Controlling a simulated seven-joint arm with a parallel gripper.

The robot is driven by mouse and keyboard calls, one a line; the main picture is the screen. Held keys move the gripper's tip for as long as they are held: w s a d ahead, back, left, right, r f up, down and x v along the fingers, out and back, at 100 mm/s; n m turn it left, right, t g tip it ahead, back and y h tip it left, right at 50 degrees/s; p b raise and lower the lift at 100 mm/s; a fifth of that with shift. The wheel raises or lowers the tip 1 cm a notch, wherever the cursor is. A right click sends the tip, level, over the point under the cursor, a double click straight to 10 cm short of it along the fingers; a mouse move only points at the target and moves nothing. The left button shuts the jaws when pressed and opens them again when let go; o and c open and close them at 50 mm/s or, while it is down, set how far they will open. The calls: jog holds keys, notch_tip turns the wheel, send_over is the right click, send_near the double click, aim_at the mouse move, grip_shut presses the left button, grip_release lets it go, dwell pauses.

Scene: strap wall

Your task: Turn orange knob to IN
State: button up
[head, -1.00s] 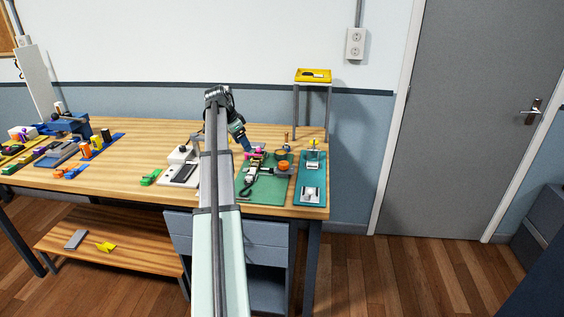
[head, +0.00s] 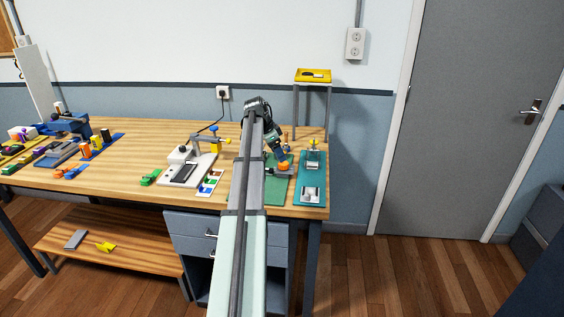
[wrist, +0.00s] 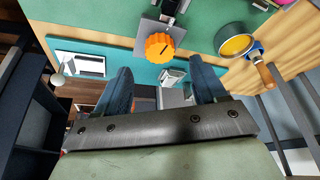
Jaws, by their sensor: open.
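No IN marking is readable. In the head view the orange knob (head: 284,166) shows on the green board (head: 277,192), just below my gripper (head: 279,153). In the wrist view my gripper (wrist: 162,84) is open, with two blue fingers apart and nothing between them. The knob appears beyond the fingertips, apart from them.
A round yellow-filled dish (wrist: 236,44) and a wooden handle (wrist: 266,76) are right of the knob in the wrist view. A teal board (head: 312,176) with fittings lies right of the green board. A white press-like device (head: 188,166) stands left of my arm.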

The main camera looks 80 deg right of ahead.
aim_at(282, 164)
jog(key=shift+x, duration=2.7)
jog(key=shift+c, duration=0.3)
jog(key=c, duration=1)
jog(key=shift+s, duration=0.1)
